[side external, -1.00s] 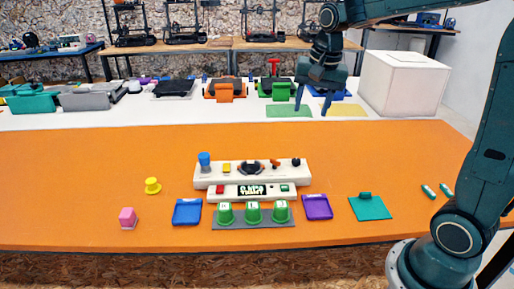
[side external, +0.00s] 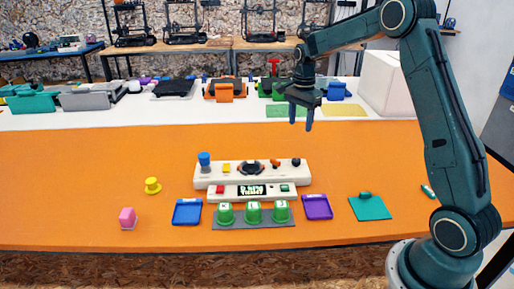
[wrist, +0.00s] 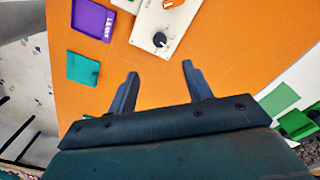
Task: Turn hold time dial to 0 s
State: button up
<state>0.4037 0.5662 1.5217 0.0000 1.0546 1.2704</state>
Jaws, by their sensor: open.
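The white control panel (side external: 205,181) stands on the orange table. It carries a blue knob (side external: 204,158), a yellow button (side external: 227,168), a round black dial (side external: 250,168), an orange knob (side external: 275,163) and a black knob (side external: 296,162). I cannot read which is the hold time dial. In the wrist view, the black knob (wrist: 160,40) has a white mark and a printed scale too small to read; the orange knob (wrist: 168,3) is at the top edge. My gripper (side external: 301,121) is open, empty and above the table, behind the panel's right end. Its fingers (wrist: 160,70) point toward the black knob, apart from it.
A small display unit (side external: 252,190) and several green cups (side external: 253,213) stand before the panel. A blue tray (side external: 187,212), purple tray (side external: 317,207) and green tray (side external: 370,208) lie nearby. A pink cube (side external: 128,218) and yellow piece (side external: 152,186) are left. Table behind the panel is clear.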

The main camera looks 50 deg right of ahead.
aim_at(297, 160)
jog(key=shift+f, duration=0.1)
notch_tip(297, 160, down, 14)
jog(key=shift+r, duration=0.2)
dwell(0.6)
jog(key=c, duration=1)
jog(key=shift+o, duration=0.2)
